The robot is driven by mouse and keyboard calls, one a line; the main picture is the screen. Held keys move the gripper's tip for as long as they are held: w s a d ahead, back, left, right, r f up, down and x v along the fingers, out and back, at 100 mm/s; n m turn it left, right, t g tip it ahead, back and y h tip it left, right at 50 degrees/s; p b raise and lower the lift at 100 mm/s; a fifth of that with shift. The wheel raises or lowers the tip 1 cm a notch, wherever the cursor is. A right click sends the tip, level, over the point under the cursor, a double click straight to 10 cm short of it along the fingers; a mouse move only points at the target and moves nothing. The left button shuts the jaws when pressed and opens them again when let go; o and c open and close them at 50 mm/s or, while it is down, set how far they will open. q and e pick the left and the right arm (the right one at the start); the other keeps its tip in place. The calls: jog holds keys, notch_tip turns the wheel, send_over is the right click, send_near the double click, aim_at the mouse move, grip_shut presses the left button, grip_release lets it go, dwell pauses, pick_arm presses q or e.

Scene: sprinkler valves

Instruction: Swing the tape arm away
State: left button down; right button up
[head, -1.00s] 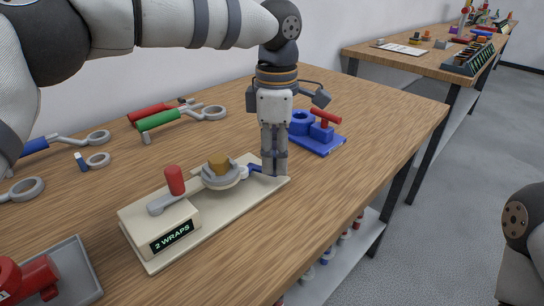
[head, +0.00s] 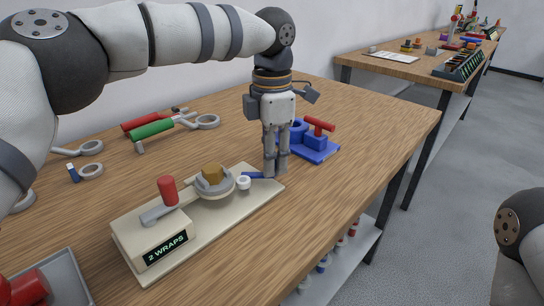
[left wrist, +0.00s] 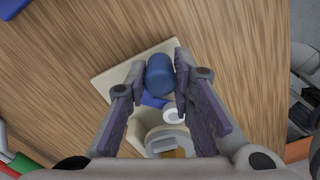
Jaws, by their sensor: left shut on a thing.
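A cream fixture (head: 212,228) lies on the wooden table with a "2 WRAPS" display on its front block. It carries a grey round holder with a brass-coloured fitting (head: 212,173). A blue tape arm (head: 255,175) with a white tape roll (head: 244,183) sits beside the holder, on its right. My left gripper (head: 275,170) points down at the fixture's far right end. In the left wrist view it is shut on the tape arm's blue knob (left wrist: 160,75), with the white roll (left wrist: 173,114) just below. My right gripper is out of view.
A red-knobbed grey lever (head: 167,192) stands at the fixture's left. A blue fixture with a red handle (head: 318,145) is close behind my left gripper. Green and red tools (head: 151,130) lie at the back left. The table's right side is clear.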

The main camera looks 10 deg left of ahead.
pick_arm(q)
jog(key=c, duration=1.4)
grip_release()
jog(key=shift+r, duration=0.1)
notch_tip(320, 180, up, 12)
jog(key=shift+f, duration=0.2)
